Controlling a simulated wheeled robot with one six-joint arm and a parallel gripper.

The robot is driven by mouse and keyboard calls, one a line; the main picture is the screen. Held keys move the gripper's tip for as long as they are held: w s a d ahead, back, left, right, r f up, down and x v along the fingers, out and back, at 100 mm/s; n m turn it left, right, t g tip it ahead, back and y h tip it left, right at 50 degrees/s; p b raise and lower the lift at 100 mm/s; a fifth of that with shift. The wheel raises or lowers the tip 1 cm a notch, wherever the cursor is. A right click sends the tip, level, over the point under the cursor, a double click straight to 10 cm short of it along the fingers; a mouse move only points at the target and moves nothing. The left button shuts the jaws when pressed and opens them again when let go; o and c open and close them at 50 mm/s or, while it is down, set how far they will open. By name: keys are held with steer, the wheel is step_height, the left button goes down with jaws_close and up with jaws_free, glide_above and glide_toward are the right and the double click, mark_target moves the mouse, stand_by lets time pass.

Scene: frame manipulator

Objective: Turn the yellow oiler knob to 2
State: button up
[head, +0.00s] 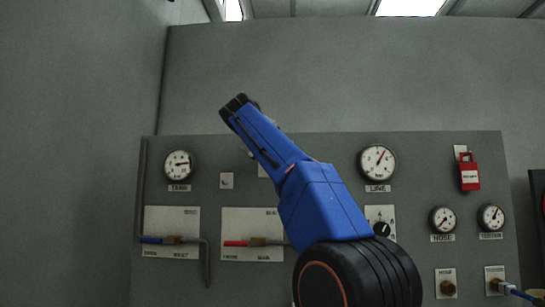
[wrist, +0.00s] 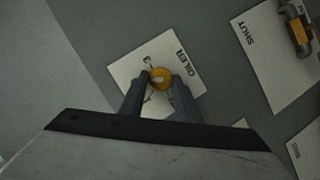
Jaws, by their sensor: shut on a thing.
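The yellow oiler knob (wrist: 161,76) sits on a white plate (wrist: 126,70) that reads OILER, tilted in the wrist view. My gripper (wrist: 162,82) has one finger on each side of the knob and is shut on it. A small dark mark shows on the plate by the knob's upper left, but it is too small to read for certain. The knob's pointer and the other scale marks are unclear or hidden by the fingers. In the head view my blue arm covers the middle of the grey panel (head: 335,150), and the knob and fingertips are hidden.
A plate reading SHUT (wrist: 257,50) with a yellow-brown valve part (wrist: 297,33) lies to the upper right in the wrist view. The head view shows several gauges, a red padlock tag (head: 469,175), a black knob (head: 382,230) and handles with blue (head: 152,239) and red (head: 236,243) ends.

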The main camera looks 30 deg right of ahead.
steer(key=shift+f+m, duration=0.1)
steer(key=shift+m, duration=0.2)
stand_by(0.4)
steer(key=o, duration=1)
steer(key=shift+o, duration=0.2)
steer(key=v, duration=1.7)
steer(key=shift+s+r, duration=0.2)
steer(key=shift+r, duration=0.15)
steer(key=shift+f, duration=0.1)
